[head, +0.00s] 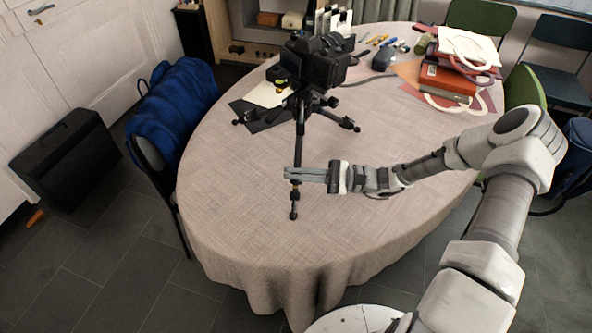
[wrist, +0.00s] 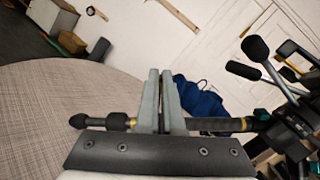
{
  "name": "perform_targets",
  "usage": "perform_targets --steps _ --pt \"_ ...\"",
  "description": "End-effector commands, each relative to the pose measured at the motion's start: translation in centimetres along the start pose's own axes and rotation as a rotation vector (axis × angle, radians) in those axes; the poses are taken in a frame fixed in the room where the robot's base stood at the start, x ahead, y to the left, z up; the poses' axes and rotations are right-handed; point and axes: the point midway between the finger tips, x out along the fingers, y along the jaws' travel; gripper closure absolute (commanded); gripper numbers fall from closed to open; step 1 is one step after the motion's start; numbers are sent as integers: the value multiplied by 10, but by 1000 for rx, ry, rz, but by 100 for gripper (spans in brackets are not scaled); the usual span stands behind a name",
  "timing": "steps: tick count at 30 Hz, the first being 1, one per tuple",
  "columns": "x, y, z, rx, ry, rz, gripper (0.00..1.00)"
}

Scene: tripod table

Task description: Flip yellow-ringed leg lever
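A black tripod carrying a camera (head: 318,62) stands on the table. One leg (head: 299,135) reaches toward the table's front, with a yellow ring (head: 296,184) near its foot (head: 293,214). My gripper (head: 289,174) lies across this leg just above the ring; its pale fingers look shut, with only a thin gap between them. In the wrist view, the fingers (wrist: 159,72) cross the roughly level leg (wrist: 210,124), and yellowish bands (wrist: 132,122) show on both sides. The fingers hide the leg's middle. The lever is not clear, nor whether the fingers touch it.
The oval table (head: 240,205) has a bare cloth around the leg's foot. An orange-red box (head: 446,79) and bags lie at the back right. A chair with a blue jacket (head: 172,103) stands at the left edge. Pens and a dark pouch (head: 383,59) lie farther back.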

Motion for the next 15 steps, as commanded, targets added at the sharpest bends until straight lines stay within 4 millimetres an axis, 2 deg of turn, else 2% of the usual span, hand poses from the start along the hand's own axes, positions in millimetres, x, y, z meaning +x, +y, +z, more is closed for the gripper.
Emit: perform_targets --steps 15 --pt "1 -6 1 127 -6 -17 100"
